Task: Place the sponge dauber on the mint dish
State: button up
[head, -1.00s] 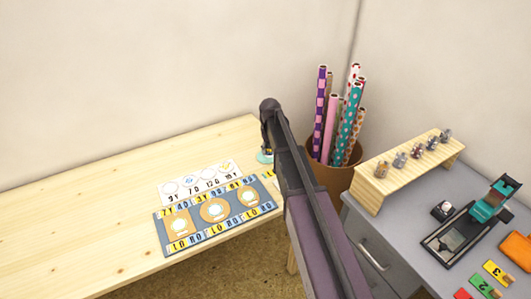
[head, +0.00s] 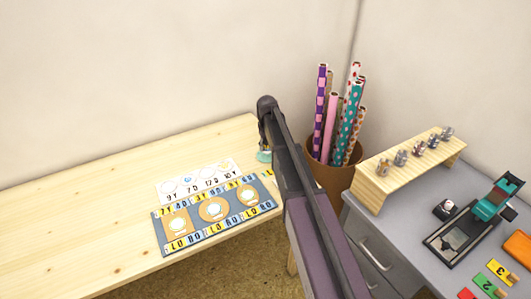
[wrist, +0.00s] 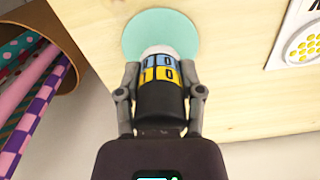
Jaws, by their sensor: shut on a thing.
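My gripper (wrist: 160,75) is shut on the sponge dauber (wrist: 160,98), a black cylinder with blue and yellow number labels and a pale rounded tip. The mint dish (wrist: 150,26) is a flat round pale-green disc on the wooden table, beyond the tip in the wrist view. The dauber's tip overlaps the dish's near edge in that view; I cannot tell if they touch. In the head view the mint dish (head: 264,157) shows under my gripper at the table's right end, partly covered by it.
A blue-grey board (head: 205,234) with round pads and a white card (head: 195,180) lie left of the dish. A brown bin (head: 330,180) of patterned rolls stands right of the table. A grey desk (head: 400,225) holds a wooden riser (head: 410,170). The table's left is clear.

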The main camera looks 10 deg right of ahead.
jog(key=shift+f+b, duration=0.7)
jog(key=shift+f, duration=0.35)
jog(key=shift+f, duration=0.1)
jog(key=o, duration=1)
notch_tip(320, 180, up, 12)
jog(key=p, duration=1.2)
jog(key=shift+s, duration=0.15)
jog(key=shift+m, duration=0.9)
jog(key=s, duration=2.8)
jog(key=shift+s+a, duration=0.3)
